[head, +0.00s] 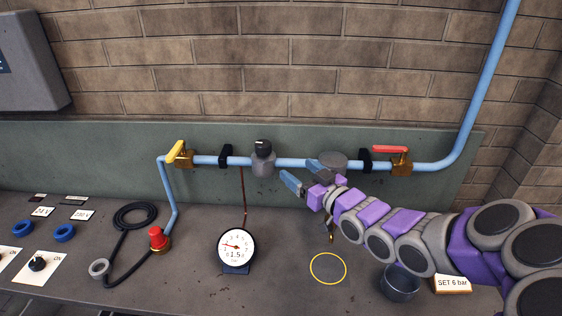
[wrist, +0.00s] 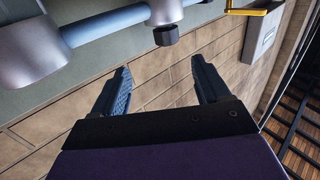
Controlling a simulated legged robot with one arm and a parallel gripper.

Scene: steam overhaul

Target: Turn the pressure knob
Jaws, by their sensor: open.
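The pressure knob (head: 263,147) is a black cap on top of a grey regulator body (head: 263,165) in the blue pipe line. In the wrist view, which is turned over, the knob (wrist: 166,36) hangs beneath its grey body, beyond the fingertips. My gripper (head: 302,174) is open and empty, just right of the regulator and apart from the knob. In the wrist view its two blue fingers (wrist: 160,66) are spread, with brick wall between them. A round gauge (head: 236,247) on the bench shows 1.5. A card (head: 452,284) reads "SET 6 bar".
A grey round body (head: 333,158) on the pipe sits close behind my gripper. A yellow-handled valve (head: 180,152) is left and a red-handled valve (head: 396,153) right. A red-capped fitting (head: 158,238), a black hose (head: 135,215) and a metal cup (head: 400,283) are on the bench.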

